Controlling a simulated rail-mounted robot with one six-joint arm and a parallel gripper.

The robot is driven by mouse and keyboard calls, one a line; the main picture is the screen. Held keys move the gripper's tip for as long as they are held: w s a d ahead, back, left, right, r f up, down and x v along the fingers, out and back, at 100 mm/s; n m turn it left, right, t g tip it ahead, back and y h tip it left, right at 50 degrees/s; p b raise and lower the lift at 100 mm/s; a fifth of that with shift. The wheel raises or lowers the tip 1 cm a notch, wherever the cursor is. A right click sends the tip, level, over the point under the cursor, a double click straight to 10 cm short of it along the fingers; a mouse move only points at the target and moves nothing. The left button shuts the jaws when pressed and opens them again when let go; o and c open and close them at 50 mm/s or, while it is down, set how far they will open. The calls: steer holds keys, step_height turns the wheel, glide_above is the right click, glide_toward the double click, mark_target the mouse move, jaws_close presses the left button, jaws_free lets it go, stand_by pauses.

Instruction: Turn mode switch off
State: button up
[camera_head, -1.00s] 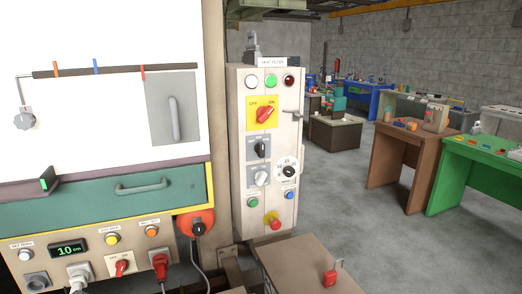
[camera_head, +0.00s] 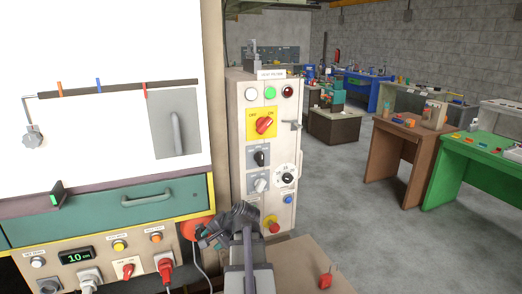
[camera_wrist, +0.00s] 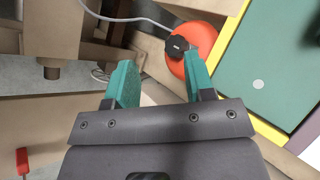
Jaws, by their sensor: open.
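The tall beige control box (camera_head: 283,150) stands right of the white cabinet and carries several switches. A red rotary switch (camera_head: 264,125) sits on a yellow plate marked OFF and ON, its handle slanting toward the ON side. Below it are a black selector (camera_head: 259,158) and a grey selector (camera_head: 261,185). Their small labels are unreadable, so I cannot tell which is the mode switch. My gripper (camera_head: 213,238) is below and left of these selectors, touching none of them. In the wrist view its teal fingers (camera_wrist: 158,60) are apart and empty. No selector shows there.
An orange round socket with a black plug (camera_wrist: 178,45) lies close beyond my fingers, partly hidden in the head view. The cabinet has a teal drawer (camera_head: 110,208) and a lower panel with plugs and a red switch (camera_head: 128,270). Open floor (camera_head: 345,190) lies right of the box.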

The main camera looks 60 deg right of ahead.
steer(key=s+d+r+m+t+h+p, duration=0.1)
steer(key=s+d+r+m+t+h, duration=0.15)
steer(key=d+r+m, duration=0.35)
steer(key=s+d+r+m+t+h+p, duration=0.1)
steer(key=s+d+r+m+t+h, duration=0.2)
steer(key=d, duration=0.5)
steer(key=m+h, duration=0.7)
steer(key=m, duration=1.1)
glide_toward(262, 161)
steer(key=x, duration=1.1)
steer(key=shift+w+d, duration=0.1)
steer(key=shift+d, duration=0.05)
steer(key=shift+c, duration=0.3)
steer(key=c, duration=0.5)
